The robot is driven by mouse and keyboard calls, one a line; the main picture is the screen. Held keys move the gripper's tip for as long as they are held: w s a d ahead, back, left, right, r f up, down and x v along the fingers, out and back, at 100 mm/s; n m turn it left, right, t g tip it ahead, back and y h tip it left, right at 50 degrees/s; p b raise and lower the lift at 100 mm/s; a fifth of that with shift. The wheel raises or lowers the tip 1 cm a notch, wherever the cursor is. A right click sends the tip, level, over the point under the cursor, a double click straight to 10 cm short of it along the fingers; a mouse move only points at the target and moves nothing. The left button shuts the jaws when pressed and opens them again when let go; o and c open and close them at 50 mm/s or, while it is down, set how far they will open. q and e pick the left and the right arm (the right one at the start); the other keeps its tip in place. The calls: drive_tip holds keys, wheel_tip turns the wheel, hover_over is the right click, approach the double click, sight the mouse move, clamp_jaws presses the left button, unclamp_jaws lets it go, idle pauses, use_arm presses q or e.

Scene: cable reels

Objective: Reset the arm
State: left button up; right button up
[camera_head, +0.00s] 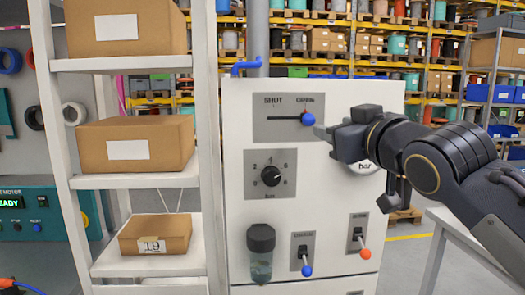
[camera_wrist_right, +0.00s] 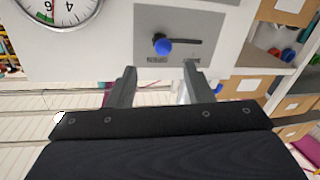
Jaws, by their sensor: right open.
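My right arm comes in from the right in the head view, and its gripper (camera_head: 325,128) is in front of the white panel (camera_head: 325,215), close to the SHUT/OPEN lever. In the right wrist view the two fingers of my right gripper (camera_wrist_right: 158,85) are apart with nothing between them. The lever's blue knob (camera_head: 308,119) sits at the OPEN end of its slot, just left of and above the fingertips. The blue knob also shows in the right wrist view (camera_wrist_right: 163,47), ahead of the fingers and apart from them. My left gripper is not in view.
The panel also carries a black dial (camera_head: 271,176), a blue-tipped switch (camera_head: 306,268), an orange-tipped switch (camera_head: 364,252) and a gauge (camera_head: 366,167) partly hidden by my arm. A white shelf (camera_head: 125,63) with cardboard boxes stands left. A table (camera_head: 447,222) stands right.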

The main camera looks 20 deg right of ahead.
drive_tip(key=s+a+f+m+g+y, duration=0.1)
drive_tip(key=s+a+f+g, duration=0.2)
drive_tip(key=f, duration=1.1)
drive_tip(key=s+a+f+m+g+y, duration=0.1)
drive_tip(key=s+f+g, duration=0.4)
drive_tip(key=s+f, duration=0.5)
drive_tip(key=s+a+f+m+g+y, duration=0.1)
drive_tip(key=s+a+f+g, duration=0.3)
drive_tip(key=f, duration=1.5)
drive_tip(key=shift+s+a+m+y, duration=0.3)
drive_tip(key=shift+s+a+y, duration=0.35)
drive_tip(key=shift+s, duration=0.5)
drive_tip(key=shift+d+f, duration=0.1)
